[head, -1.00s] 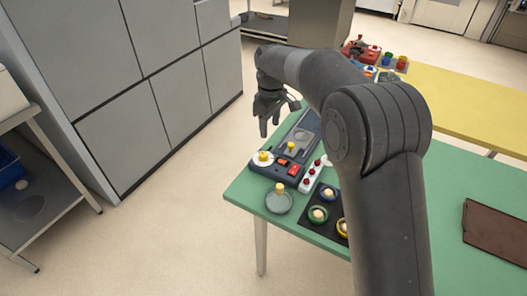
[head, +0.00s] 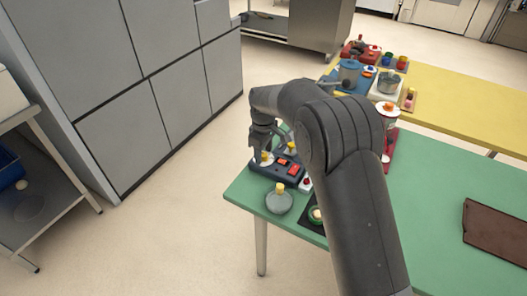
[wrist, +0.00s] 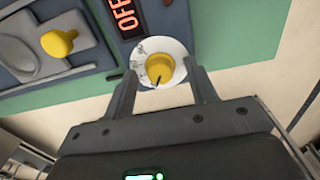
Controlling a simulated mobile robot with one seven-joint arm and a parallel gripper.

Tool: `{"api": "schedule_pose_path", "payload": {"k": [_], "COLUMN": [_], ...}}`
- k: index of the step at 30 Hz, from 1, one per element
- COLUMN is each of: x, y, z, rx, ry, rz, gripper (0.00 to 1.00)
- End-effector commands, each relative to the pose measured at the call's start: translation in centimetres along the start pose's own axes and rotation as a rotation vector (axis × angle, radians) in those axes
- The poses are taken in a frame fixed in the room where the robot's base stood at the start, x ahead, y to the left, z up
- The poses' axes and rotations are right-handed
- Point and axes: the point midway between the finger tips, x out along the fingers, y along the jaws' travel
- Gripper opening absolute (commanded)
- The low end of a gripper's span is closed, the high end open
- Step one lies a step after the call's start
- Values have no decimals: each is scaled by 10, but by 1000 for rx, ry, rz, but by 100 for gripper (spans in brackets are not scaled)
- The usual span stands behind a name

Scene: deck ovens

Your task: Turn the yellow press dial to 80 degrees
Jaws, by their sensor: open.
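The yellow press dial (wrist: 160,69) sits on a white round scale plate (wrist: 146,76) at the edge of the press, with a dark pointer line on its face. A display beside it reads OFF in red (wrist: 126,18). My gripper (wrist: 161,78) is open, with one finger on each side of the dial; I cannot tell whether either finger touches it. In the head view my gripper (head: 262,156) is down at the left end of the dark press (head: 280,172), and it partly hides the dial.
A yellow knob (wrist: 58,42) stands on the press's grey part, beside the display. A grey round piece with a yellow knob (head: 279,202) sits on the green table (head: 430,215) in front of the press. A brown board (head: 495,232) lies at right. My arm hides the table's middle.

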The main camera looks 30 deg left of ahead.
Motion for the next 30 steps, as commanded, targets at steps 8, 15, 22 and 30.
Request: {"api": "schedule_pose_path", "payload": {"k": [8,15,22,30], "x": [1,0,0,0], "y": [0,0,0,0], "z": [0,0,0,0], "rx": [0,0,0,17], "ry": [0,0,1,1], "rz": [0,1,1,1], "gripper": [51,31,12,8]}}
